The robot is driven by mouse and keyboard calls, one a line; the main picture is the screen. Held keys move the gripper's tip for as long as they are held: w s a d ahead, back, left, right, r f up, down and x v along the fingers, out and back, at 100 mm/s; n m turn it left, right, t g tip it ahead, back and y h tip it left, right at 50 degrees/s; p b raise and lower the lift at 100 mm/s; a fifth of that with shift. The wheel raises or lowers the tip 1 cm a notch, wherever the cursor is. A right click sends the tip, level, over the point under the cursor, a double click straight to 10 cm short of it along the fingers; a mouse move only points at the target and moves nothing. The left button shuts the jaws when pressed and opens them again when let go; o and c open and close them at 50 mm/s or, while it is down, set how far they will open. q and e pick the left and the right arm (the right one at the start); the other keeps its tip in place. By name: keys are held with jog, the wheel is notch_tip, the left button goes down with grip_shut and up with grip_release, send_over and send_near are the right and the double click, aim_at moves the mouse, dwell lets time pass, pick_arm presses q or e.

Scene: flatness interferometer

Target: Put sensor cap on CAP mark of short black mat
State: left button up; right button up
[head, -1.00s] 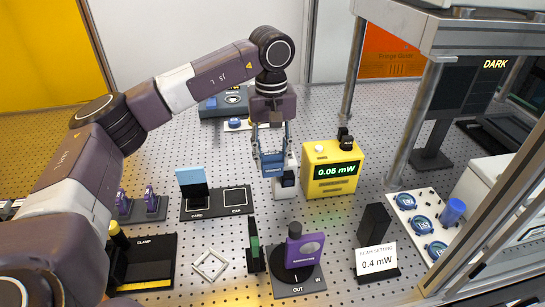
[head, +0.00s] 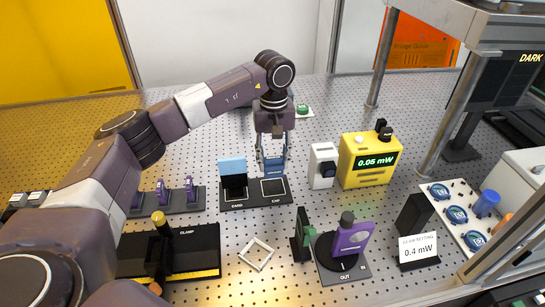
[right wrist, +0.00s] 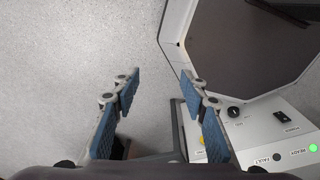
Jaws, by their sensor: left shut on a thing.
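The short black mat (head: 255,201) lies mid-bench in the head view, with a light blue card (head: 232,166) standing in a black holder at its CARD end. Its outlined CAP mark (head: 273,187) is bare where I see it. My left gripper (head: 272,172) is just above and behind the CAP mark, fingers down, shut on a small dark blue piece, apparently the sensor cap (head: 274,168). The fingers partly hide it. I cannot tell whether it touches the mat. My right gripper (right wrist: 160,78) is open and empty in the right wrist view.
Purple parts on a rack (head: 175,204) stand to the left. A white square frame (head: 256,254) and a green-black upright (head: 301,235) are in front.

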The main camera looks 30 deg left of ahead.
pick_arm(q)
jog(key=shift+f+b, duration=0.35)
jog(key=shift+f, duration=0.75)
jog(key=shift+a+f+b, duration=0.1)
jog(key=shift+f+b, duration=0.6)
jog(key=shift+f, duration=0.65)
pick_arm(e)
jog(key=shift+a+f, duration=0.25)
jog(key=shift+f, duration=1.05)
jog(key=shift+d, duration=0.25)
pick_arm(q)
jog(key=shift+f+b, duration=0.15)
jog(key=shift+b, duration=0.15)
pick_arm(e)
jog(key=shift+d+f, duration=0.15)
jog(key=shift+d, duration=0.05)
pick_arm(q)
jog(key=shift+f, duration=0.2)
pick_arm(e)
jog(key=shift+f, duration=0.2)
